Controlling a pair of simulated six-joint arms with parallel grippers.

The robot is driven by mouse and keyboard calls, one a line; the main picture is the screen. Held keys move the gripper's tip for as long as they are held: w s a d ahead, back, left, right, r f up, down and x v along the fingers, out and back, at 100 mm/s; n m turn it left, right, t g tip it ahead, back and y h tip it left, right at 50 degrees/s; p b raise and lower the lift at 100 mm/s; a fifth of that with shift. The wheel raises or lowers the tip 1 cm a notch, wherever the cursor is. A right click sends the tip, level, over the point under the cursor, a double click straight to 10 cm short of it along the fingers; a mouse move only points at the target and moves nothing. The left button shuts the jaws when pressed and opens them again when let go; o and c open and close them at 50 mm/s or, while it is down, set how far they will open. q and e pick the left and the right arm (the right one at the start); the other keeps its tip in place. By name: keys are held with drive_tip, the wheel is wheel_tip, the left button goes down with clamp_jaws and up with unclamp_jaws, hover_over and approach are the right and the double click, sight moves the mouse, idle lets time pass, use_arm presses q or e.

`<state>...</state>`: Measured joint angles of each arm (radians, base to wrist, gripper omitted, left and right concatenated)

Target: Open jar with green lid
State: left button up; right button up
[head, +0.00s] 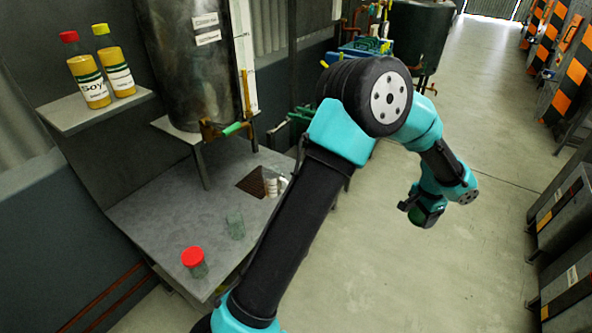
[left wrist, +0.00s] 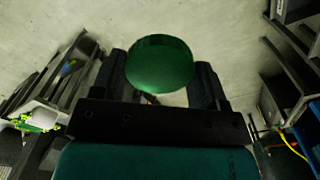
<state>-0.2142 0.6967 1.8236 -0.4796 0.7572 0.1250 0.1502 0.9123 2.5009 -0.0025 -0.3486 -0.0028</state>
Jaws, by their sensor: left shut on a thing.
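My left gripper (head: 412,210) is at the right in the head view, held over open floor and well away from the table. In the left wrist view its two fingers are shut on a round green lid (left wrist: 160,66), one finger on each side. No jar shows under the lid. A clear glass jar (head: 235,225) without a lid stands upright on the grey metal table (head: 150,215). A second glass jar with a red lid (head: 193,257) stands nearer the table's front edge. My right gripper is not in view.
Two bottles of yellow oil (head: 88,82), one red-capped and one yellow-capped, stand on a shelf (head: 85,112) at the upper left. A steel tank (head: 187,65) with a tap stands behind the table. The floor (head: 400,275) is clear. Dark cabinets (head: 565,240) line the right.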

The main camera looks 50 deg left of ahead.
use_arm(q)
drive_tip(key=s+a+f+m, duration=0.2)
drive_tip(key=a+f, duration=0.2)
drive_tip(key=a, duration=0.9)
drive_tip(key=s+a+f+m, duration=0.2)
drive_tip(key=s+a+f, duration=0.1)
drive_tip(key=a, duration=1.1)
drive_tip(key=s+a+f+m, duration=0.2)
drive_tip(key=a+f, duration=0.3)
drive_tip(key=a, duration=0.9)
drive_tip(key=shift+s+f+m, duration=0.3)
drive_tip(key=shift+f+m, duration=0.1)
drive_tip(key=shift+m, duration=0.2)
drive_tip(key=w+a, duration=0.3)
drive_tip(key=w+a+f, duration=0.1)
drive_tip(key=w+a, duration=0.6)
drive_tip(key=a, duration=0.1)
drive_tip(key=shift+w+a+f, duration=0.15)
drive_tip(key=shift+w+f, duration=0.1)
drive_tip(key=shift+w, duration=0.15)
drive_tip(key=shift+w+a, duration=0.15)
drive_tip(key=shift+a, duration=0.05)
drive_tip(key=shift+f, duration=1.75)
drive_tip(key=shift+f, duration=0.1)
